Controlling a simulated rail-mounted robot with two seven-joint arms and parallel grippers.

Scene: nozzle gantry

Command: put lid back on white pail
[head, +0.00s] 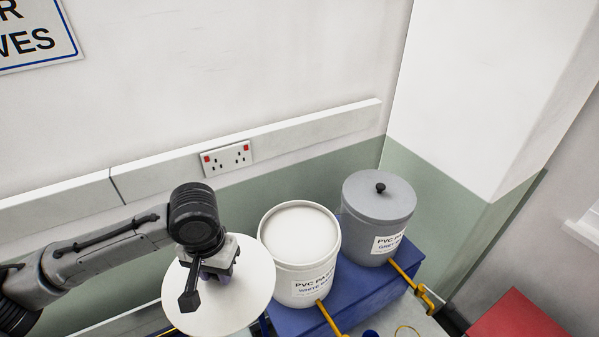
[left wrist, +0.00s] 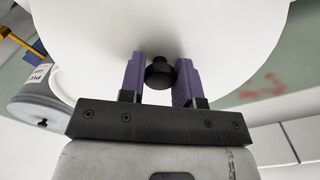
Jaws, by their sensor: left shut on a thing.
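The white pail (head: 301,286) stands upright on a blue stand, its top uncovered and its inside white up to near the rim. The white lid (head: 252,297) is a round disc to the left of the pail, raised and seemingly tilted. My left gripper (head: 214,272) is over the lid. In the left wrist view its purple fingers (left wrist: 161,75) are shut on the lid's black knob (left wrist: 160,71), and the lid (left wrist: 100,25) spreads beyond them. In the head view the gripper hides the knob. My right gripper is not in view.
A grey pail (head: 366,220) with its lid on stands right of the white pail on the blue stand (head: 352,292). Yellow taps or handles (head: 412,281) stick out in front. A wall with a socket (head: 227,158) is close behind. A red surface (head: 517,317) is at lower right.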

